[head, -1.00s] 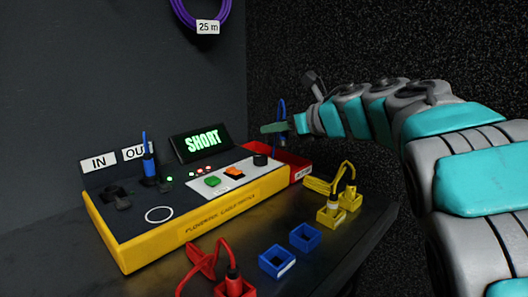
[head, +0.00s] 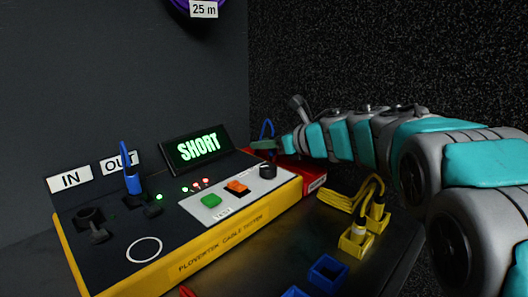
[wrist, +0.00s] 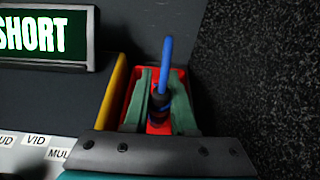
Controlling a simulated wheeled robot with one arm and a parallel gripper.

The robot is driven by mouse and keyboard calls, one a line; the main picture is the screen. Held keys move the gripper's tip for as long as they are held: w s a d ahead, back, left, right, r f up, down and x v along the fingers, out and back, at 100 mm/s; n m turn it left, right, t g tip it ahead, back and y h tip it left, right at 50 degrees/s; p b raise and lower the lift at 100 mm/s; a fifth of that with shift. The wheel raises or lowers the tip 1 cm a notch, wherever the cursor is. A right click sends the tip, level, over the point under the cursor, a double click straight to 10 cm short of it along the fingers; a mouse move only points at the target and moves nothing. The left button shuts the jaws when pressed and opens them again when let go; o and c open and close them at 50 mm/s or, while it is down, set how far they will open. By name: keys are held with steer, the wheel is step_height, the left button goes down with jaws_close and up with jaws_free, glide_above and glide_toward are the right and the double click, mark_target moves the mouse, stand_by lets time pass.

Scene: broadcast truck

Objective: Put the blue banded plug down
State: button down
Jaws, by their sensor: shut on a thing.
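My gripper (head: 263,144) is shut on the blue banded plug, whose blue cable (head: 267,127) arches above the fingers. In the wrist view the plug (wrist: 159,101) is dark with a blue cable on top, held upright between the two green fingers (wrist: 160,78). Its lower end is hidden by the fingers and the wrist. The plug is over or inside the red tray (head: 306,173) at the far right end of the tester; I cannot tell whether it touches the floor. The tray's red wall (wrist: 128,109) shows around the fingers.
The yellow cable tester (head: 228,241) reads SHORT on its screen (head: 197,148). Another blue plug (head: 132,180) stands in its OUT side. Yellow plugs (head: 357,240) and blue square holders (head: 328,271) sit at the front right. A dark wall stands behind the tray.

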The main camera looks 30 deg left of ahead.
steer(key=shift+f, duration=0.95)
steer(key=shift+f, duration=0.2)
steer(key=c, duration=0.7)
jaws_free()
steer(key=shift+c, duration=0.2)
steer(key=shift+r, duration=0.1)
steer(key=shift+r, duration=0.2)
steer(key=b+v, duration=0.1)
steer(key=v, duration=0.9)
steer(key=shift+d+f+b, duration=0.1)
steer(key=shift+d+b, duration=0.15)
steer(key=shift+b, duration=0.15)
steer(key=shift+v, duration=0.8)
